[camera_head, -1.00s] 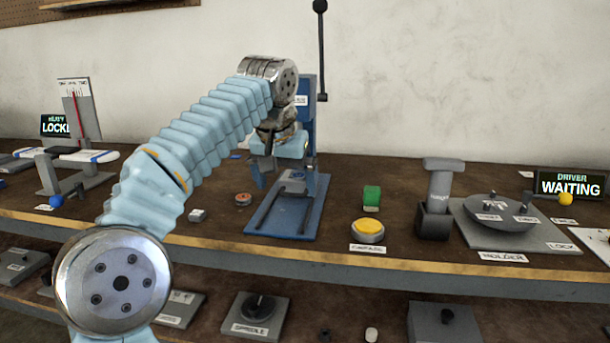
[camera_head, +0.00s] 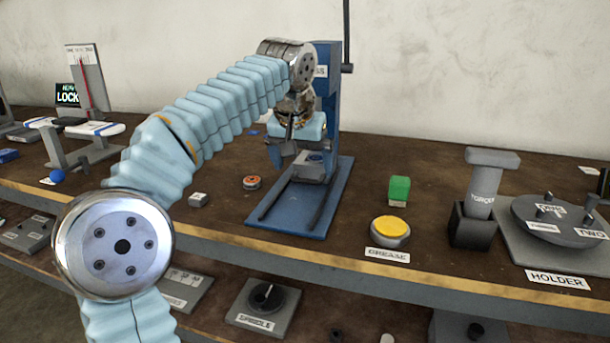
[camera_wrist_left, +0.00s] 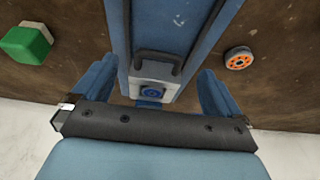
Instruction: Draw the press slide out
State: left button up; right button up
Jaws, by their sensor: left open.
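The blue press (camera_head: 327,95) stands on the bench in the head view, with a flat blue base with rails (camera_head: 285,215) running toward the front edge. The press slide (camera_head: 316,163), a grey block with a blue round mark, sits at the rear of the rails under the press. It also shows in the left wrist view (camera_wrist_left: 153,94), with a dark bar handle (camera_wrist_left: 157,58) on its front. My left gripper (camera_head: 300,160) is open at the slide. In the left wrist view its blue fingers (camera_wrist_left: 155,82) stand on both sides of the slide, apparently with gaps. My right gripper is out of view.
An orange-marked disc (camera_head: 252,182) and a small grey block (camera_head: 198,199) lie left of the base. The rails' front is clear.

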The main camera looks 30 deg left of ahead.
aim_at(313, 170)
pick_arm(q)
jog(key=shift+x, duration=1.7)
jog(key=shift+c, duration=0.3)
